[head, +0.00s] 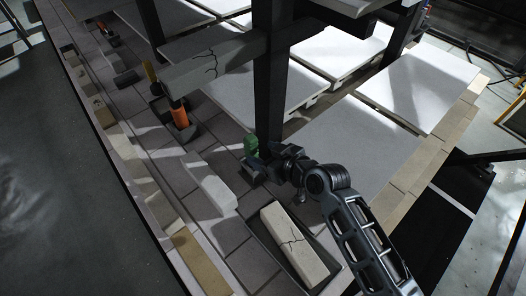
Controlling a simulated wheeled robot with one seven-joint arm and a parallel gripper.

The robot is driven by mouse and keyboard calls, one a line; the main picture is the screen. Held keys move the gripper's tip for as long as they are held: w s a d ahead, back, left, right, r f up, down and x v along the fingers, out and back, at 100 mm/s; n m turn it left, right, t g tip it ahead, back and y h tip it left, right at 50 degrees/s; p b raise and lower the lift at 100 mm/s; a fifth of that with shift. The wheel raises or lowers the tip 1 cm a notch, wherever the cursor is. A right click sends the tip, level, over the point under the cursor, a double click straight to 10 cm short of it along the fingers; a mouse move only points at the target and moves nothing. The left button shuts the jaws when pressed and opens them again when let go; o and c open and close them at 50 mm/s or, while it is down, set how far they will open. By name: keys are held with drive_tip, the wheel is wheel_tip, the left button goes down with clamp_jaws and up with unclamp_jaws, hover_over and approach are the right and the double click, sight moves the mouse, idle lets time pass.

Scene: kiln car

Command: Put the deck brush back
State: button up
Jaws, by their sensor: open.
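An orange grip (180,117) stands tilted in a dark block-like base on the brick deck, left of centre. A yellowish-tan piece (150,72) rises up-left of it; both look like parts of one upright tool, perhaps the deck brush, but I cannot tell for sure. The end of a cracked pale beam comes close to it and may hide part of it. My gripper (254,164) is open, low beside the dark post, to the right of and nearer than the orange grip. A small green piece (251,143) shows at the gripper; I cannot tell whether it lies between the fingers or behind them.
The dark post (271,80) rises just behind my gripper. The cracked beam (215,62) juts left from it. A cracked pale block (294,244) lies in a dark recess in front. White slabs (350,143) cover the right. Loose bricks (100,112) line the left edge.

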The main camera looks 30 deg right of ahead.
drive_tip(key=shift+p+v, duration=0.6)
drive_tip(key=shift+v, duration=0.95)
drive_tip(key=v, duration=0.8)
idle(0.4)
drive_tip(key=s+r+m+h, duration=0.2)
drive_tip(key=s, duration=1.4)
drive_tip(key=s+a+r+t, duration=0.2)
drive_tip(key=s+a+r, duration=0.1)
drive_tip(key=s+r, duration=0.7)
drive_tip(key=shift+s+r+t, duration=0.3)
drive_tip(key=shift+s+r, duration=0.05)
drive_tip(key=shift+s, duration=0.85)
